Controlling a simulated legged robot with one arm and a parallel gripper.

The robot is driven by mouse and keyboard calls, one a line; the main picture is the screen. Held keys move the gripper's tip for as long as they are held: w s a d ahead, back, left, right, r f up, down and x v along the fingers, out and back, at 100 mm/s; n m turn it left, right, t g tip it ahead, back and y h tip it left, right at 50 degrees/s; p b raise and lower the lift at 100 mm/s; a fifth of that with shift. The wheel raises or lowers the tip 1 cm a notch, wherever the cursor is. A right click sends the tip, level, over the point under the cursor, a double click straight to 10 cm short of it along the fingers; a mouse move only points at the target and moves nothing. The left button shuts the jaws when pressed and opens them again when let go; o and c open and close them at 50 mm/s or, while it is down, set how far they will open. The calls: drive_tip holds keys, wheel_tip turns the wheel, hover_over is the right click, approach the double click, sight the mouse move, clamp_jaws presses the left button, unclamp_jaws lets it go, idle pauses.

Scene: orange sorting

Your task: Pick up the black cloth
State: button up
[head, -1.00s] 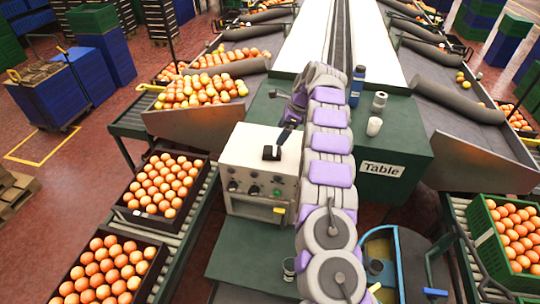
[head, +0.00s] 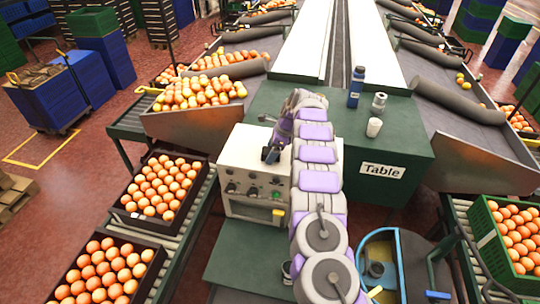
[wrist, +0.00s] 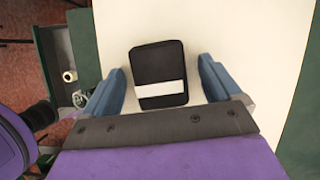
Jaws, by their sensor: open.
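The black cloth (wrist: 160,65) looks like a flat dark rectangle with a white band across it in the wrist view. It lies on the pale top of the control box (wrist: 225,30). My gripper (wrist: 161,68) is open, with one blue finger on each side of the cloth and a gap to each. I cannot tell how far the fingers are above it. In the head view my gripper (head: 271,150) is over the control box top, and the cloth is mostly hidden by it.
The control box (head: 243,185) has knobs on its front. A green table (head: 405,150) at right holds a blue bottle (head: 356,87), a grey-white container (head: 379,102) and a white cup (head: 374,127). Crates of oranges (head: 160,186) stand at left.

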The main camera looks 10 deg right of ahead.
sight(268, 152)
drive_tip(key=shift+d+r, duration=0.1)
drive_tip(key=shift+d, duration=0.05)
drive_tip(key=shift+c, duration=0.9)
drive_tip(key=c, duration=0.9)
drive_tip(key=shift+r, duration=0.15)
drive_tip(key=shift+s+r+p, duration=0.1)
drive_tip(key=shift+r+p, duration=0.25)
drive_tip(key=shift+r, duration=1.35)
drive_tip(key=shift+s, duration=0.35)
drive_tip(key=shift+s+a+r, duration=0.1)
drive_tip(key=shift+s+a, duration=0.05)
drive_tip(key=shift+s, duration=0.55)
drive_tip(key=shift+s+a+r, duration=0.1)
drive_tip(key=shift+s+a, duration=0.05)
drive_tip(key=shift+s, duration=0.5)
drive_tip(key=shift+s+a+r+p, duration=0.15)
drive_tip(key=shift+s+a, duration=0.15)
drive_tip(key=shift+s, duration=1.75)
drive_tip(key=shift+s+a+r+p, duration=0.15)
drive_tip(key=shift+s+a, duration=0.2)
drive_tip(key=shift+s, duration=1.65)
drive_tip(key=shift+s+a+r+p, duration=0.15)
drive_tip(key=shift+s+a, duration=0.15)
drive_tip(key=shift+s, duration=1.75)
